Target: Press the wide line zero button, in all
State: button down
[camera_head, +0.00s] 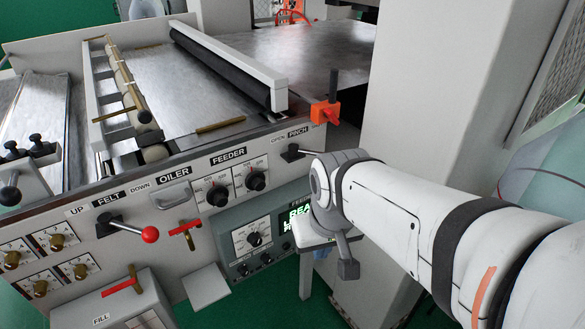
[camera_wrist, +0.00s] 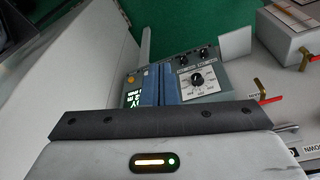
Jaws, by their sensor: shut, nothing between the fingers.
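The grey-green control box (camera_head: 260,238) is set low in the machine front, with a dial knob, a row of small black knobs and a green-lit display (camera_head: 298,212) partly covered by my arm. The wrist view shows the same box (camera_wrist: 216,75); its display (camera_wrist: 132,99) and a small amber button (camera_wrist: 131,79) lie just left of my fingers. No label on that button is readable, so I cannot tell if it is the wide line zero button. My gripper (camera_wrist: 158,68) is shut and empty, its blue fingers in front of the box. Contact cannot be told.
The dial knob (camera_wrist: 197,79) is close to the right of my fingers. A red-handled lever (camera_head: 184,231), a red-ball lever (camera_head: 148,234) and the feeder knobs (camera_head: 256,181) stick out from the panel. A white column (camera_head: 420,90) stands behind my arm.

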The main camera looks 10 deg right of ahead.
jog(key=shift+s, duration=0.1)
jog(key=w+d+f+m+t+h+b, duration=0.1)
jog(key=w+d+f+m+t+h, duration=0.15)
jog(key=w+d+f+m, duration=1.1)
jog(key=w+d+f+m+t+y, duration=0.1)
jog(key=w+f+m, duration=0.1)
jog(key=f, duration=0.4)
jog(key=w+d+f+m+t+y+b, duration=0.1)
jog(key=w+d+f+m, duration=0.1)
jog(key=f, duration=0.5)
jog(key=w+d+f+m+t+y, duration=0.1)
jog(key=w+d+f+m+t, duration=0.1)
jog(key=f+m, duration=0.2)
notch_tip(320, 180, down, 3)
jog(key=shift+w+d+f+m+y+b, duration=0.2)
jog(key=shift+w+d+m+y+b, duration=0.05)
jog(key=shift+w+m+y+b, duration=0.1)
